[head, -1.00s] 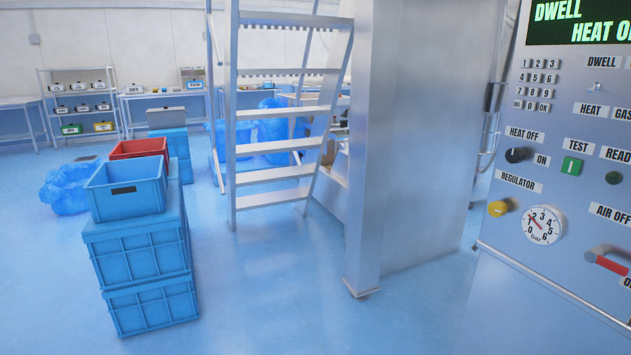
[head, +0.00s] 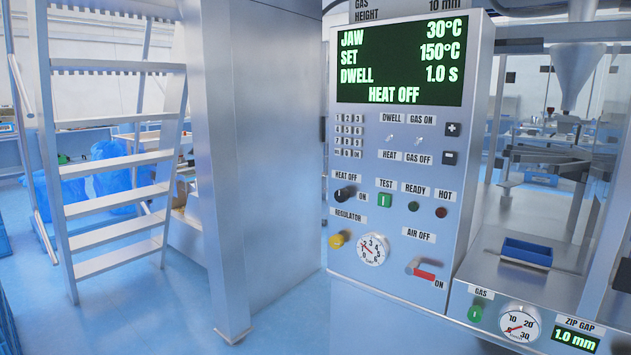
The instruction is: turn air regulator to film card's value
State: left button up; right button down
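The yellow air regulator knob (head: 338,240) sits at the lower left of the grey control panel (head: 345,272), under the REGULATOR label (head: 349,217). A round white pressure gauge (head: 373,249) with a scale from 0 to 6 is just right of it; its needle seems to point to the upper left, but I cannot read the exact value. The red air lever (head: 425,275) is to the right, between the AIR OFF and ON labels. No film card can be made out. Neither of my grippers is in view.
The panel's display (head: 400,62) reads JAW 30°C, SET 150°C, DWELL 1.0 s, HEAT OFF. A steel cabinet (head: 260,150) and white steps (head: 115,210) stand to the left. A gas gauge (head: 519,323), a zip gap display (head: 575,340) and a blue tray (head: 527,251) are at right.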

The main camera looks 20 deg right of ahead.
aim_at(337, 242)
jog(key=z, duration=1.3)
